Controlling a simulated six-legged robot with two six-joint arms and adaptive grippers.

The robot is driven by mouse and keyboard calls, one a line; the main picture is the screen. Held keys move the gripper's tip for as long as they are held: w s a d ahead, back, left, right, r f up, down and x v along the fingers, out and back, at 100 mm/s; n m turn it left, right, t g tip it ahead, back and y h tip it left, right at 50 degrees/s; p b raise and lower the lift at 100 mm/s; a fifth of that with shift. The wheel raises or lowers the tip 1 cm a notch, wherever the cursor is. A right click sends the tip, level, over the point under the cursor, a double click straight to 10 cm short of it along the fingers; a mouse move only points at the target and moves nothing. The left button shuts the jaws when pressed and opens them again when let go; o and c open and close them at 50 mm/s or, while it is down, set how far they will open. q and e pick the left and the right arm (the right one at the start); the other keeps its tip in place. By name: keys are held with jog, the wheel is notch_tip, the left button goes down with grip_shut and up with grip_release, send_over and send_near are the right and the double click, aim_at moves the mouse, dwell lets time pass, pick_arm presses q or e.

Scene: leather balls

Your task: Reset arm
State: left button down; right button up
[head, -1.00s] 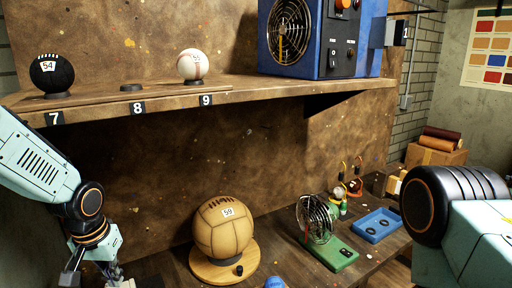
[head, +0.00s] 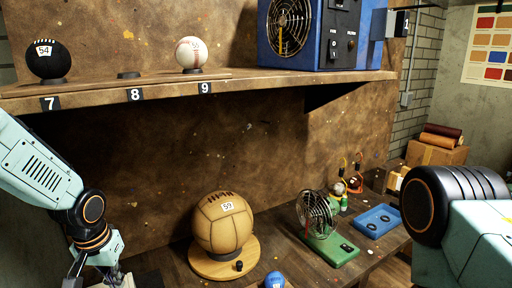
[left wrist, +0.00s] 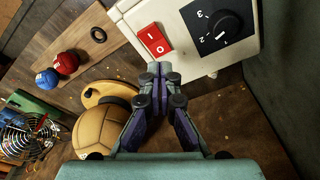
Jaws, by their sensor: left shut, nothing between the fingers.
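My left gripper (left wrist: 160,75) is shut and empty in the left wrist view, its fingertips close to a white box (left wrist: 200,25) with a red switch (left wrist: 154,39) and a black dial (left wrist: 222,25). I cannot tell whether they touch. In the head view my left gripper (head: 78,278) is at the lower left, partly cut off by the bottom edge. A tan ball (head: 223,224) marked 59 sits on a round wooden base (head: 208,266) to the right of it; this ball also shows in the left wrist view (left wrist: 100,134). My right gripper is out of view; only the arm shows at right.
A shelf (head: 300,83) above holds a black ball (head: 47,60), a white ball (head: 191,53) and a blue fan box (head: 325,35).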

pick_arm(q)
notch_tip(320, 180, up, 3)
jog(key=shift+r+p, duration=0.1)
jog(key=shift+p, duration=0.8)
jog(key=shift+r, duration=0.8)
